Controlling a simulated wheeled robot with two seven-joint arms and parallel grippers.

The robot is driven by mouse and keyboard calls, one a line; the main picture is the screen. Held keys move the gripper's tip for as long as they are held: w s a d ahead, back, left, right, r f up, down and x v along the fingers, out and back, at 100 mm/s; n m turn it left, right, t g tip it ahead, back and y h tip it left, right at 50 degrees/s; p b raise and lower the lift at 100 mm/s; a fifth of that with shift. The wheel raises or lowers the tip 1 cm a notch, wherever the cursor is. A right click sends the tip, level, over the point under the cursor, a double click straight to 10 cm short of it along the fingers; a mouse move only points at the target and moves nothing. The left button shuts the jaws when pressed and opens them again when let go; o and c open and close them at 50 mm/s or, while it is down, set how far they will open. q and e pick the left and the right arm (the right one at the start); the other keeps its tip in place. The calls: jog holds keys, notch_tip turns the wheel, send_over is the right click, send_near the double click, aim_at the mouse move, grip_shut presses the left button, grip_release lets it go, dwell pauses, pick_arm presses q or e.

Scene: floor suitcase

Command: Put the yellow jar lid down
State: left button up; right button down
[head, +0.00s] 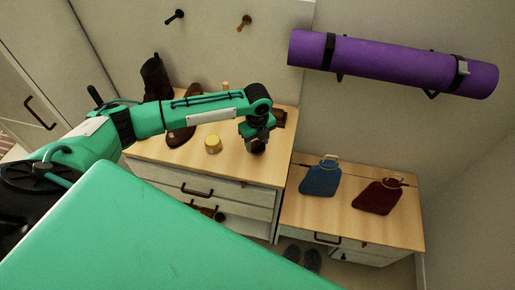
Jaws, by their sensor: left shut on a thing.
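My left gripper (256,147) points down over the front right part of the wooden dresser top (170,154). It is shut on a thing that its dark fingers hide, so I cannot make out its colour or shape. I cannot tell whether that thing touches the top. A small round yellow thing (213,145), which looks like a jar or its lid, stands upright on the dresser top, left of the gripper and apart from it. My right gripper is not in view.
A brown shoe (183,133) and a dark boot (155,79) are on the dresser, left of the yellow thing.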

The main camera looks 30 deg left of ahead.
aim_at(257, 146)
pick_arm(q)
jog(key=shift+f, duration=0.7)
notch_tip(257, 146, down, 3)
jog(key=shift+f+p, duration=0.2)
jog(key=shift+p, duration=0.2)
jog(key=shift+f, duration=0.2)
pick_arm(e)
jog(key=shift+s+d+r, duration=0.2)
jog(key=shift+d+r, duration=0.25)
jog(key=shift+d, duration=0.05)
pick_arm(q)
jog(key=shift+f, duration=0.2)
jog(key=o, duration=0.9)
jog(key=shift+o, duration=0.2)
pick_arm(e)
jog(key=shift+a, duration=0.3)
pick_arm(q)
jog(key=shift+r, duration=0.15)
notch_tip(257, 146, up, 12)
jog(key=b, duration=0.3)
jog(key=shift+r, duration=0.1)
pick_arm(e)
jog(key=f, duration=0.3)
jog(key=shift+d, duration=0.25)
